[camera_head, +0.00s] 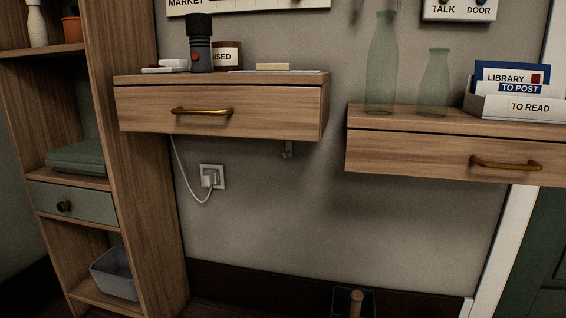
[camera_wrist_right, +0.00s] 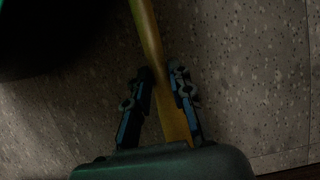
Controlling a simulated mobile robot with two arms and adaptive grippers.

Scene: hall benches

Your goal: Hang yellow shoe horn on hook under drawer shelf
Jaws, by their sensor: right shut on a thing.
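The yellow shoe horn (camera_wrist_right: 153,50) shows in the right wrist view, running from the top edge down between my fingers. My right gripper (camera_wrist_right: 160,82) is shut on it. The far end of the shoe horn is cut off by the top of the view. In the head view, the left drawer shelf (camera_head: 218,105) hangs on the wall with a brass handle. A small hook (camera_head: 288,150) sits under its right end, with nothing visible on it. Neither gripper nor the shoe horn shows in the head view.
A second drawer shelf (camera_head: 440,153) is at the right, bearing two green glass bottles and a letter box (camera_head: 520,106). A socket (camera_head: 212,177) with a white cable is on the wall below the left shelf. A wooden shelf unit (camera_head: 130,150) stands at the left. Wall around the hook is clear.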

